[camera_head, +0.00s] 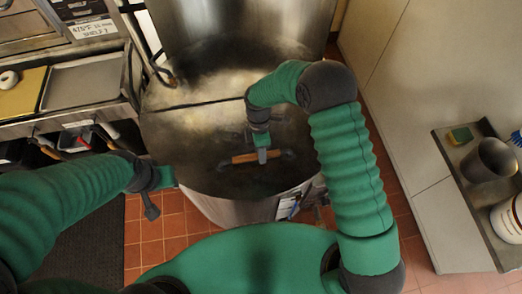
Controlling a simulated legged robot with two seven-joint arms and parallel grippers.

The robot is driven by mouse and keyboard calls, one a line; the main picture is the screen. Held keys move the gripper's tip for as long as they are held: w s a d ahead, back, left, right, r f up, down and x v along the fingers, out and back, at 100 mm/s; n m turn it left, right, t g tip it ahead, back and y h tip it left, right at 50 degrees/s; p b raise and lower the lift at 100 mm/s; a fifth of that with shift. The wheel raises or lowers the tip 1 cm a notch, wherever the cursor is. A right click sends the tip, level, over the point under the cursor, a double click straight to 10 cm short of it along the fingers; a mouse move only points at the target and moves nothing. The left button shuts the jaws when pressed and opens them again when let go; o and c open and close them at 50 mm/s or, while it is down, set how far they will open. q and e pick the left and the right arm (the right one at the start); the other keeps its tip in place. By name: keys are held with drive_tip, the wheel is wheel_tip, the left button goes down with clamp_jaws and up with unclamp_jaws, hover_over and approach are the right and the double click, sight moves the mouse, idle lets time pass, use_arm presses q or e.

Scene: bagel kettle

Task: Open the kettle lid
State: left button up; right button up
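The kettle (215,200) is a large round steel vessel in the middle of the view. Its lid (205,150) lies flat across the top, with a dark seam running across behind it. An orange-brown handle (243,158) sits on the lid between dark mounts. My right gripper (263,156) points down at the handle, with a grey finger overlapping it. Whether the fingers are closed around it is hidden. My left gripper (160,190) is low at the kettle's left side, apart from the handle, and its finger opening is unclear.
A counter with a yellow board (22,93) and a grey tray (82,83) stands at left. A shelf at right holds a sponge (460,135), a metal cup (489,160) and a white tub (508,218). Red tile floor (172,225) shows below the kettle.

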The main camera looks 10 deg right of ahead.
drive_tip(key=shift+w, duration=0.1)
drive_tip(key=c, duration=0.5)
drive_tip(key=shift+r, duration=0.1)
clamp_jaws()
idle(0.4)
